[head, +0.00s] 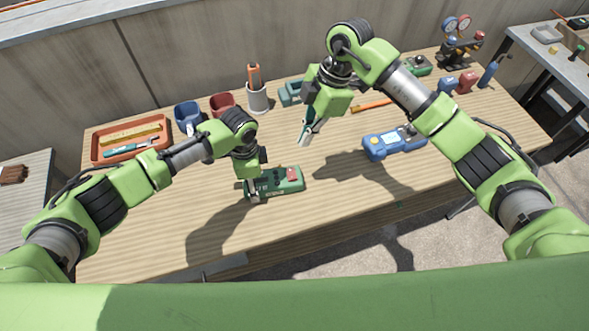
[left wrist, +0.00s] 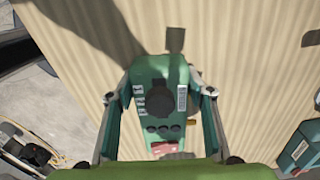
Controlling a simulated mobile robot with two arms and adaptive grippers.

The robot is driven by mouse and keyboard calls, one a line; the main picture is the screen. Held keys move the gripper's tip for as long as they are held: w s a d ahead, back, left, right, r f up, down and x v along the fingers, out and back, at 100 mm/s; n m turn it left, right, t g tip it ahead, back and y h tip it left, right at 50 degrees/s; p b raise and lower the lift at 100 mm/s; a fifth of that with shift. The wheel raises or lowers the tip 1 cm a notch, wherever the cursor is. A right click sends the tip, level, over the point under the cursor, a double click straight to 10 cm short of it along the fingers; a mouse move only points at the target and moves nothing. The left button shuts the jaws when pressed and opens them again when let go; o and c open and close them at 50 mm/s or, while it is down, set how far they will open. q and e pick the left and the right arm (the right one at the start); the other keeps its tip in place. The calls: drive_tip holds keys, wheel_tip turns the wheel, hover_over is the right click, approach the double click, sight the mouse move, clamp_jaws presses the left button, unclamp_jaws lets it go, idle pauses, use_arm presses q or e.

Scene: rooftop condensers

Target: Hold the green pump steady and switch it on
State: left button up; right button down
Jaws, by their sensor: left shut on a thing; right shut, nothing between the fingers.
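The green pump (head: 280,183) lies on the wooden table near its front edge, with a red switch (head: 292,174) at its right end. My left gripper (head: 251,188) is shut on the pump's left part from above. In the left wrist view its fingers stand on both sides of the pump (left wrist: 147,74), which shows a black knob (left wrist: 160,101), a barcode label and the red switch (left wrist: 165,147) at the lower edge, partly hidden. Whether the switch is on cannot be told. My right gripper (head: 306,136) is shut and empty, above the table behind and right of the pump, apart from it.
A blue device (head: 381,146) lies to the right. Behind are an orange-handled tool (head: 370,105), a cup (head: 258,98), blue (head: 188,116) and red (head: 222,103) bins, and a red tray (head: 97,154) at left. Gauges (head: 457,27) stand far right.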

sight(292, 178)
drive_tip(key=shift+r+m, duration=0.2)
drive_tip(key=shift+m, duration=0.8)
drive_tip(key=x, duration=0.8)
drive_tip(key=d+x, duration=0.1)
drive_tip(key=x, duration=0.4)
drive_tip(key=shift+s+f, duration=0.15)
drive_tip(key=shift+f, duration=0.4)
drive_tip(key=shift+s+f, duration=0.2)
drive_tip(key=shift+f, duration=0.2)
drive_tip(key=shift+w, duration=0.1)
